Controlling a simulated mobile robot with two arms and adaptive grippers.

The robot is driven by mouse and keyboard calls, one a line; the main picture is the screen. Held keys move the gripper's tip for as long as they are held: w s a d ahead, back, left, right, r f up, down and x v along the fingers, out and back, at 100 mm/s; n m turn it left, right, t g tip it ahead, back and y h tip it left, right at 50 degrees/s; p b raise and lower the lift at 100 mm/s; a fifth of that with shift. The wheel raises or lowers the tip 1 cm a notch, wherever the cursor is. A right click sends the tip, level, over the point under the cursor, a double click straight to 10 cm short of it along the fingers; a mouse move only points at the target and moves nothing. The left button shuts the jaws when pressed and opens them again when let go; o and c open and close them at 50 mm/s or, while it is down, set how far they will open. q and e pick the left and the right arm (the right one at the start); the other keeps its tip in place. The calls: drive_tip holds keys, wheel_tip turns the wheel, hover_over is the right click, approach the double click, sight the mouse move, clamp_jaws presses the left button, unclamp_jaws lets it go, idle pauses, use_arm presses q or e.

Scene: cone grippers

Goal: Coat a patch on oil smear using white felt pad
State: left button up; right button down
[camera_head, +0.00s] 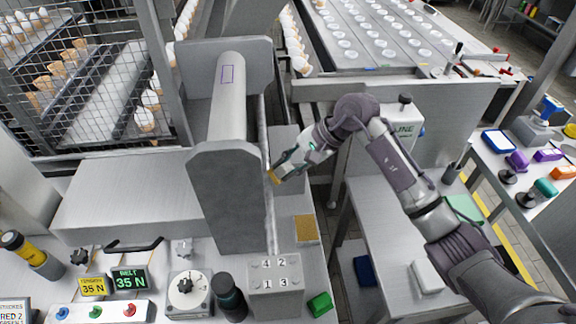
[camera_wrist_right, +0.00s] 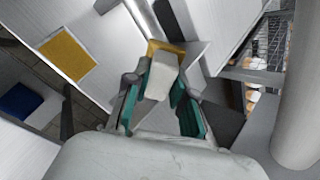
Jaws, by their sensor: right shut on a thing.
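My right gripper (camera_head: 286,168) is beside the grey roller housing, at its right side in the head view. It is shut on a small white block with a mustard-yellow end (camera_wrist_right: 165,62), which I take for the white felt pad. The yellow end points away from the gripper, and its tip shows in the head view (camera_head: 274,176). A purple rectangle outline (camera_head: 228,74) marks the upper part of the pale roller (camera_head: 226,115). I cannot make out an oil smear. The left gripper is not in view.
A mustard-yellow square (camera_head: 306,228) lies on the bench right of the housing (camera_head: 228,200); a green block (camera_head: 320,304) is nearer. Knobs, a bottle (camera_head: 228,297) and a numbered box (camera_head: 275,285) crowd the front. A white block (camera_head: 430,277) lies on the lower right table.

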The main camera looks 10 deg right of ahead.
drive_tip(key=shift+b+x, duration=0.85)
drive_tip(key=shift+x, duration=0.05)
drive_tip(key=shift+a, duration=0.1)
